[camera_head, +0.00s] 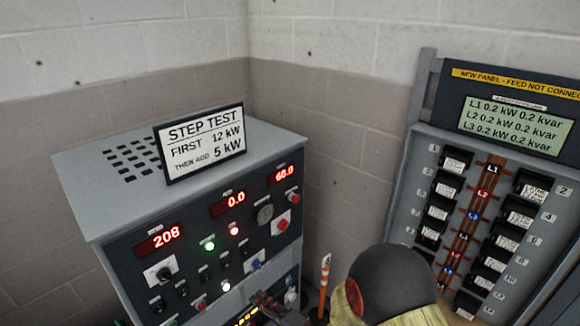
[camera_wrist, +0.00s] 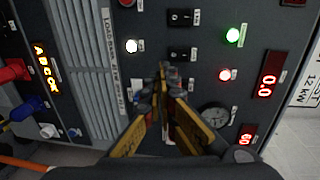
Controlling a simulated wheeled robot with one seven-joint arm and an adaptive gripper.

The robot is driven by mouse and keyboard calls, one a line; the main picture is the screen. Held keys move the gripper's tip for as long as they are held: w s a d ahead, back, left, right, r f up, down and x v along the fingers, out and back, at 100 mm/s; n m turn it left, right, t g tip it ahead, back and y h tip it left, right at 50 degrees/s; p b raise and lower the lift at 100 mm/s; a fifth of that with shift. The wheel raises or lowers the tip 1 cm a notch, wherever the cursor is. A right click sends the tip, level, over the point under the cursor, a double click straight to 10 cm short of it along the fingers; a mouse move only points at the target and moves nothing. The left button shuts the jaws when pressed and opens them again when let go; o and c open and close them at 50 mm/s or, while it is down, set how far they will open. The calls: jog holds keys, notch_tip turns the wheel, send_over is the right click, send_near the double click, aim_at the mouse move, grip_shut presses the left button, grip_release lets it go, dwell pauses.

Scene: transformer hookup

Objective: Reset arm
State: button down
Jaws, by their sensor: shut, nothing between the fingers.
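My gripper (camera_wrist: 166,75) shows in the wrist view with its yellow-sided fingers drawn together at the tips and nothing held. It is in front of the grey control cabinet's dark panel (camera_wrist: 205,75), close to small switches; I cannot tell whether it touches them. In the head view the finger ends (camera_head: 268,303) show at the bottom edge, before the cabinet's lower front. My dark rounded arm joint (camera_head: 392,284) fills the lower middle.
The cabinet (camera_head: 85,165) bears a "STEP TEST" sign (camera_head: 200,143) and red displays reading 208, 0.0 and 60.0. A breaker panel (camera_head: 403,190) with several breakers stands at right. An orange-and-white stick (camera_head: 325,275) is between them. Block walls close the corner.

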jog(key=s+d+f+n+g+h, duration=0.25)
jog(key=d+f+n+h, duration=0.2)
jog(key=f, duration=0.65)
jog(key=s+d+n+g+h, duration=0.3)
jog(key=d+h, duration=0.3)
jog(key=d, duration=0.5)
jog(key=s+d+r, duration=0.5)
jog(key=s+r, duration=0.1)
jog(key=r, duration=0.5)
jog(key=s+d+r+h, duration=0.1)
jog(key=s+d+r, duration=0.4)
jog(key=r, duration=0.7)
jog(key=s+d+r+h, duration=0.1)
jog(key=s+d+r, duration=0.4)
jog(key=r, duration=0.7)
jog(key=s, duration=0.2)
jog(key=shift+s+d, duration=0.15)
jog(key=shift+s, duration=0.15)
jog(key=c, duration=2.6)
grip_release()
